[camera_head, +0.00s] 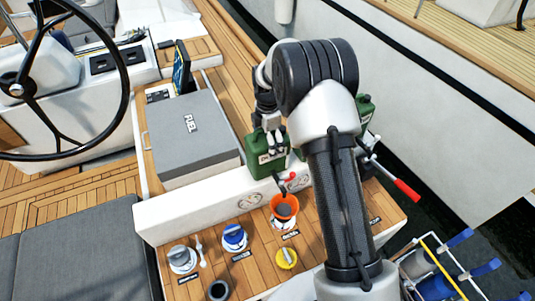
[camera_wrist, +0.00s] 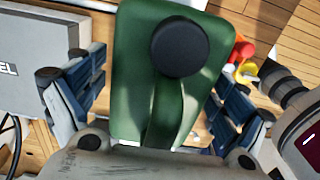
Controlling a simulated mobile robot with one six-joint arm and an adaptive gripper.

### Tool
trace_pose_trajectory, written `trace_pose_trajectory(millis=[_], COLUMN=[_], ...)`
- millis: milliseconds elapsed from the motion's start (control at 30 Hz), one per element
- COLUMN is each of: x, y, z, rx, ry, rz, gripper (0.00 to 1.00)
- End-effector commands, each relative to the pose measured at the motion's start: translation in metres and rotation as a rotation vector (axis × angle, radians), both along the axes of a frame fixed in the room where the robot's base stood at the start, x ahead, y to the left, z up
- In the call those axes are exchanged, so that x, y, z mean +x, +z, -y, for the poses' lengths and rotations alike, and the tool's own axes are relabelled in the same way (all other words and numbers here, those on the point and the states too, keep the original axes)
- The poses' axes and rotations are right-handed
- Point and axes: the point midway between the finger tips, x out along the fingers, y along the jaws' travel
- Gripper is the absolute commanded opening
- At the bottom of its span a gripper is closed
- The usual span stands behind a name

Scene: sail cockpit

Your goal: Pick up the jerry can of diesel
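A green jerry can (camera_head: 259,167) stands behind the orange funnel; its pale label is partly covered and I cannot read it. My gripper (camera_head: 270,138) is over this can. In the wrist view the green can (camera_wrist: 145,95), with a round black cap, fills the space between the fingers of my gripper (camera_wrist: 155,90). A gap shows between the left finger and the can, and the right finger is close beside it. The gripper looks open around the can. A second green can (camera_head: 365,108) is mostly hidden behind my arm.
A grey box marked FUEL (camera_head: 190,140) is left of the can. In front are an orange funnel (camera_head: 284,207), a blue cap (camera_head: 234,237), a grey cap (camera_head: 181,258) and a yellow cap (camera_head: 287,258). A red-handled lever (camera_head: 405,189) is at right, near the deck edge.

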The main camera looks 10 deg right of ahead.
Motion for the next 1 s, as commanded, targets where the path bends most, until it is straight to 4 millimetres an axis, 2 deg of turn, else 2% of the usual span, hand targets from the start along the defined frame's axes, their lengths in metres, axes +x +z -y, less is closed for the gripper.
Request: trace_pose_trajectory(millis=[67,1000], x=[0.0,-0.0001], y=[0.0001,0.0002], z=[0.0,0.0], rx=[0.0,0.0], ry=[0.0,0.0], rz=[0.0,-0.001], gripper=[0.83,0.2])
